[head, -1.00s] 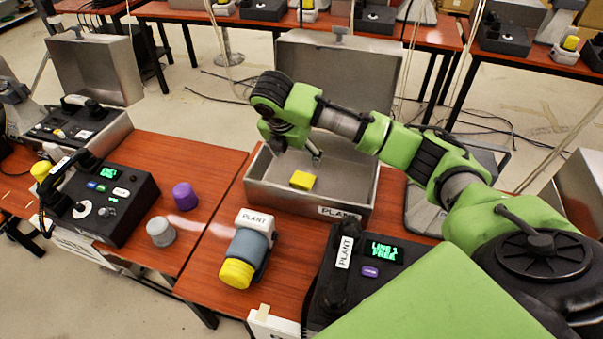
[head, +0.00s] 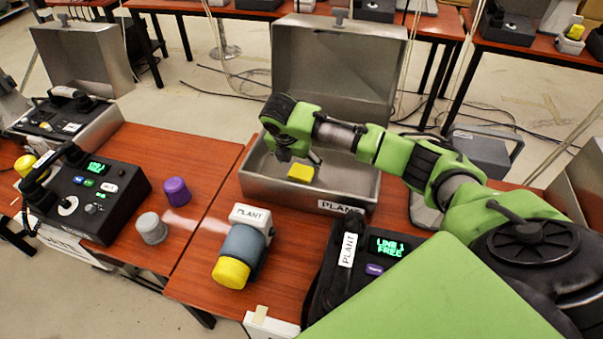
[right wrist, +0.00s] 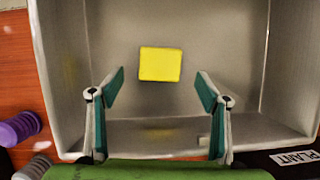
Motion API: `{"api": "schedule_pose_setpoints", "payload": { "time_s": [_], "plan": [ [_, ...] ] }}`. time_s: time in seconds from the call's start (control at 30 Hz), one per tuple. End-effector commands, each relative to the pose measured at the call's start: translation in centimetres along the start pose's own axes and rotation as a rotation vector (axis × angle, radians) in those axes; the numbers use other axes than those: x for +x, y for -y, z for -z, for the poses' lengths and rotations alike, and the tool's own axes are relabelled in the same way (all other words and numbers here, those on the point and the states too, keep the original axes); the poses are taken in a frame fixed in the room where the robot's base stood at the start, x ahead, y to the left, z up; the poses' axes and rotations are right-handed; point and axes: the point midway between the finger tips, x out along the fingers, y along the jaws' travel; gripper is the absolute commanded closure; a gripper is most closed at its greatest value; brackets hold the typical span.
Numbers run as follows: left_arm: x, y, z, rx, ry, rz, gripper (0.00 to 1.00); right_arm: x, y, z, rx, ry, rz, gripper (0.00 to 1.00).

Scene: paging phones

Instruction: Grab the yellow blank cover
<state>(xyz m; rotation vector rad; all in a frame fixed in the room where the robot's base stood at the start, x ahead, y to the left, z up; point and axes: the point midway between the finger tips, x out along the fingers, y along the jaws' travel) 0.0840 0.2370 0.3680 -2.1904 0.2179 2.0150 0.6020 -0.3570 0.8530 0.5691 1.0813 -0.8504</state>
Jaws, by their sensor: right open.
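The yellow blank cover (head: 301,173) is a small yellow block lying on the floor of an open grey metal box marked PLANT (head: 345,190). In the right wrist view the cover (right wrist: 160,64) lies flat, ahead of the fingertips and roughly centred between them. My right gripper (head: 296,158) reaches into the box above the cover. Its two fingers (right wrist: 160,88) are spread wide with nothing between them, and they do not touch the cover. In the head view the arm hides part of the box's inside. My left gripper is not in view.
The box's raised lid (head: 335,62) stands behind the arm. A black phone unit (head: 385,246) sits in front.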

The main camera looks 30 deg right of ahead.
Motion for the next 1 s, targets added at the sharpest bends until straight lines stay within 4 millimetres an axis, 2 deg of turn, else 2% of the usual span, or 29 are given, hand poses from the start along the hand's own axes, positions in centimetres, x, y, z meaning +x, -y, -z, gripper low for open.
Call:
{"api": "schedule_pose_setpoints", "payload": {
  "time_s": [0.17, 0.4, 0.7, 0.73, 0.8, 0.9, 1.0],
  "plan": [
    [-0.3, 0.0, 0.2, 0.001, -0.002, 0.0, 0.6, 1.4, 0.1, 0.1, -0.001, -0.001, 0.004, 0.31],
    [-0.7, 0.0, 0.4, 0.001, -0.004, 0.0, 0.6, 4.9, 0.1, 0.3, 0.0, 0.0, 0.002, 0.31],
    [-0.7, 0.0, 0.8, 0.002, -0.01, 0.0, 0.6, 5.5, 0.1, 0.2, -0.001, 0.001, 0.0, 0.31],
    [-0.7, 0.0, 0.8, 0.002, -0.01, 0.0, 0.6, 5.5, 0.1, 0.2, -0.001, 0.001, 0.0, 0.33],
    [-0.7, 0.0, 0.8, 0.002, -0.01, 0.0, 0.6, 5.5, 0.1, 0.2, -0.001, 0.001, 0.0, 0.51],
    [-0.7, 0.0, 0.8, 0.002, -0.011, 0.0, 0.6, 5.5, 0.1, 0.2, -0.001, 0.001, 0.0, 0.72],
    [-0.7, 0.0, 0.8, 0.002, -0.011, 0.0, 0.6, 5.5, 0.1, 0.2, -0.001, 0.001, 0.0, 0.72]
  ]
}}
